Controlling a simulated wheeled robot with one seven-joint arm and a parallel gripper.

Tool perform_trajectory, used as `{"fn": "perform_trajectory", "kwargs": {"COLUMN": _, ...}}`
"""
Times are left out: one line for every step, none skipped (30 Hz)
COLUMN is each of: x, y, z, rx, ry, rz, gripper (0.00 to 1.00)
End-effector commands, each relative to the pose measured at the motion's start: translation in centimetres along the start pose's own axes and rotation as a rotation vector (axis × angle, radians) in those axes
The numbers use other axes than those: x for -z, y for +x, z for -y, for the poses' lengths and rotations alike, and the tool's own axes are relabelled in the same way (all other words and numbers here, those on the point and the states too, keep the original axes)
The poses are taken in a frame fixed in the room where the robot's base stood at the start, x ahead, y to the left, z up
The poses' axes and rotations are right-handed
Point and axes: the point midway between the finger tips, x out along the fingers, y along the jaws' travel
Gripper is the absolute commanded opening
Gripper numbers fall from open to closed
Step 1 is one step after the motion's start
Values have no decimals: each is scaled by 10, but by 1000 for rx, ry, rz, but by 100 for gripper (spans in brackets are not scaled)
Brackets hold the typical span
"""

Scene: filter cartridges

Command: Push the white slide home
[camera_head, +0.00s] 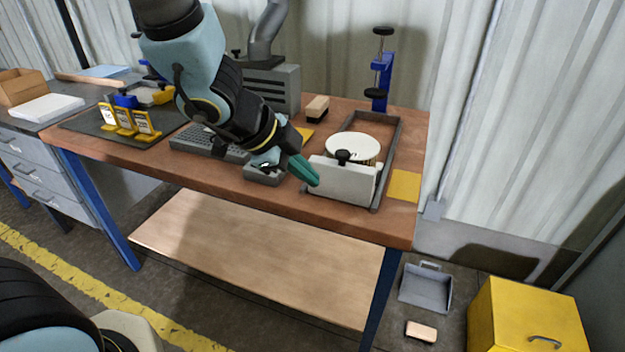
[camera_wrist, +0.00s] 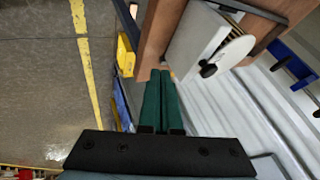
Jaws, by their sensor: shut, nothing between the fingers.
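The white slide (camera_head: 341,181) is an upright white panel at the front end of a dark grey rail frame (camera_head: 391,139) on the workbench. A black knob (camera_head: 343,156) shows at its top edge. A round white disc (camera_head: 353,146) with a pleated side lies right behind it. In the wrist view the white slide (camera_wrist: 194,40) is just beyond and to the right of the fingertips. My gripper (camera_head: 313,182) has green fingers, shut together and empty, at the panel's left end. It also shows in the wrist view (camera_wrist: 162,74). I cannot tell whether the fingertips touch the panel.
A blue clamp (camera_head: 382,80) stands behind the frame. A brush-like block (camera_head: 317,108) and a small grey box (camera_head: 264,174) are to the left. A yellow square (camera_head: 405,186) lies right of the frame. Yellow-framed pieces (camera_head: 127,120) stand on a dark mat farther left.

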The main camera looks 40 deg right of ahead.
Motion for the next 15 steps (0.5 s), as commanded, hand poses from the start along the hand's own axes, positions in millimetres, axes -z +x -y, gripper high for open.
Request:
{"fn": "perform_trajectory", "kwargs": {"x": 6, "y": 2, "z": -3, "rx": -11, "ry": 21, "rz": -13, "gripper": 0}}
{"fn": "perform_trajectory", "kwargs": {"x": 7, "y": 4, "z": -4, "rx": -14, "ry": 27, "rz": -17, "gripper": 0}}
{"fn": "perform_trajectory", "kwargs": {"x": 8, "y": 7, "z": -5, "rx": -17, "ry": 30, "rz": -20, "gripper": 0}}
{"fn": "perform_trajectory", "kwargs": {"x": 7, "y": 10, "z": -5, "rx": -17, "ry": 30, "rz": -20, "gripper": 0}}
{"fn": "perform_trajectory", "kwargs": {"x": 7, "y": 14, "z": -5, "rx": -17, "ry": 30, "rz": -20, "gripper": 0}}
{"fn": "perform_trajectory", "kwargs": {"x": 7, "y": 20, "z": -6, "rx": -18, "ry": 30, "rz": -19, "gripper": 0}}
{"fn": "perform_trajectory", "kwargs": {"x": 7, "y": 24, "z": -6, "rx": -17, "ry": 30, "rz": -19, "gripper": 0}}
{"fn": "perform_trajectory", "kwargs": {"x": 6, "y": 30, "z": -7, "rx": -18, "ry": 29, "rz": -18, "gripper": 0}}
{"fn": "perform_trajectory", "kwargs": {"x": 6, "y": 38, "z": -7, "rx": -19, "ry": 29, "rz": -18, "gripper": 0}}
{"fn": "perform_trajectory", "kwargs": {"x": 7, "y": 44, "z": -7, "rx": -19, "ry": 29, "rz": -18, "gripper": 0}}
{"fn": "perform_trajectory", "kwargs": {"x": 6, "y": 50, "z": -7, "rx": -19, "ry": 28, "rz": -17, "gripper": 0}}
{"fn": "perform_trajectory", "kwargs": {"x": 6, "y": 59, "z": -7, "rx": -18, "ry": 29, "rz": -16, "gripper": 0}}
{"fn": "perform_trajectory", "kwargs": {"x": 6, "y": 65, "z": -7, "rx": -19, "ry": 27, "rz": -16, "gripper": 0}}
{"fn": "perform_trajectory", "kwargs": {"x": 6, "y": 71, "z": -7, "rx": -19, "ry": 28, "rz": -16, "gripper": 0}}
{"fn": "perform_trajectory", "kwargs": {"x": 7, "y": 79, "z": -7, "rx": -19, "ry": 28, "rz": -15, "gripper": 0}}
